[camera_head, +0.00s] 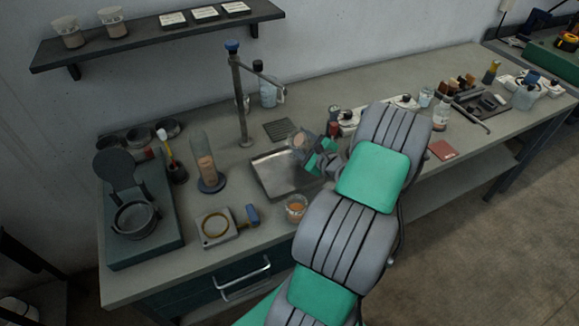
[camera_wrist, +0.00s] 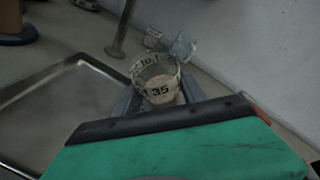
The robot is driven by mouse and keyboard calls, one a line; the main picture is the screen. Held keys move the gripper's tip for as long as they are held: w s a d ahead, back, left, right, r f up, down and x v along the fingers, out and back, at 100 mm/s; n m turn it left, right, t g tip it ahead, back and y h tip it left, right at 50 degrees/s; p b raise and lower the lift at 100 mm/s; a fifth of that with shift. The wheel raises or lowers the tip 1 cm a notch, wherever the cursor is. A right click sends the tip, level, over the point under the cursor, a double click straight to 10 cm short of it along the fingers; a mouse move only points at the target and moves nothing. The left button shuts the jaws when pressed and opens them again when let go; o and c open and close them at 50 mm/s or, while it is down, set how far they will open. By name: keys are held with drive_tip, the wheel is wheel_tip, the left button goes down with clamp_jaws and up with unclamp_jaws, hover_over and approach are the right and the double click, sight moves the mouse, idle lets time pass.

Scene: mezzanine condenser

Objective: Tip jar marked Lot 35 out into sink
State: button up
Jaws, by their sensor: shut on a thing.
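The jar marked 35 (camera_wrist: 158,84) is in my gripper (camera_wrist: 160,100), between the two fingers, with its number label facing the wrist camera. In the head view the jar (camera_head: 299,142) is held over the back right part of the sink (camera_head: 270,176), and it looks tilted there. My gripper (camera_head: 318,152) is shut on it. The jar holds something pale brown; how full it is cannot be told. The shallow metal sink also shows in the wrist view (camera_wrist: 45,120), at left, and its visible floor looks bare. My arm hides the sink's right side.
A tall stand (camera_head: 240,100) rises behind the sink, beside a drain grid (camera_head: 282,131). A glass with orange contents (camera_head: 296,208) stands at the sink's front edge. A glass cylinder (camera_head: 205,165) stands to the left. Two jars (camera_head: 68,33) sit on the wall shelf.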

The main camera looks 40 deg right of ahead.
drive_tip(key=shift+w+a, duration=0.1)
drive_tip(key=shift+w, duration=0.05)
drive_tip(key=shift+b, duration=0.45)
drive_tip(key=shift+n, duration=0.3)
drive_tip(key=shift+f+n+t+h+b, duration=0.35)
drive_tip(key=shift+n+b, duration=0.35)
drive_tip(key=shift+b, duration=1.3)
drive_tip(key=shift+r, duration=0.35)
drive_tip(key=shift+r+n+t+b, duration=0.35)
drive_tip(key=shift+r+n+b, duration=0.35)
drive_tip(key=shift+r+b, duration=0.1)
drive_tip(key=shift+a+r+n+t+h+b, duration=0.1)
drive_tip(key=shift+r+n+t+h+b, duration=0.2)
drive_tip(key=shift+b, duration=0.55)
drive_tip(key=shift+n+t+y+b, duration=0.1)
drive_tip(key=shift+n+b, duration=0.3)
drive_tip(key=shift+b, duration=0.4)
